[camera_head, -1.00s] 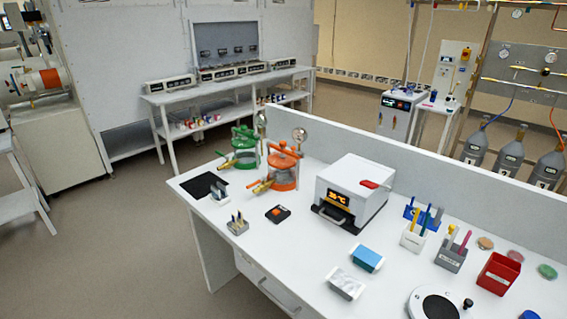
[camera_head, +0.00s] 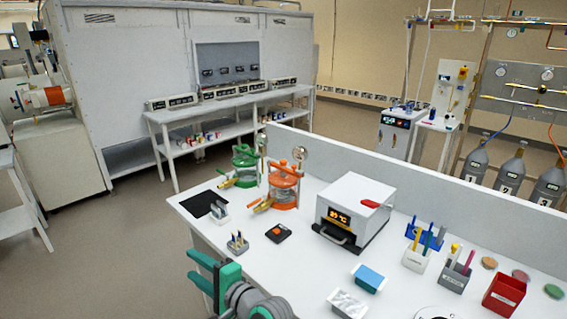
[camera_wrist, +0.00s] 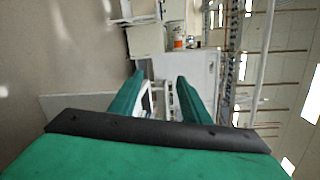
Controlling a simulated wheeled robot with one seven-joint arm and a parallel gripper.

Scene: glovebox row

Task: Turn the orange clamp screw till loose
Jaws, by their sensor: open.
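An orange clamp device (camera_head: 284,187) with a round gauge stands on the white bench, with a yellow handle sticking out to its lower left. A similar green clamp device (camera_head: 241,168) stands beside it on the left. The orange clamp screw on top is small and its detail cannot be made out. My gripper (camera_head: 192,267) is teal, open and empty, at the bench's front edge, apart from both devices. In the wrist view my gripper's two teal fingers (camera_wrist: 160,92) are spread with nothing held between them; neither clamp device can be made out there.
On the white bench (camera_head: 290,260) a white heater box (camera_head: 354,215) stands right of the devices. A low wall (camera_head: 430,193) runs behind.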

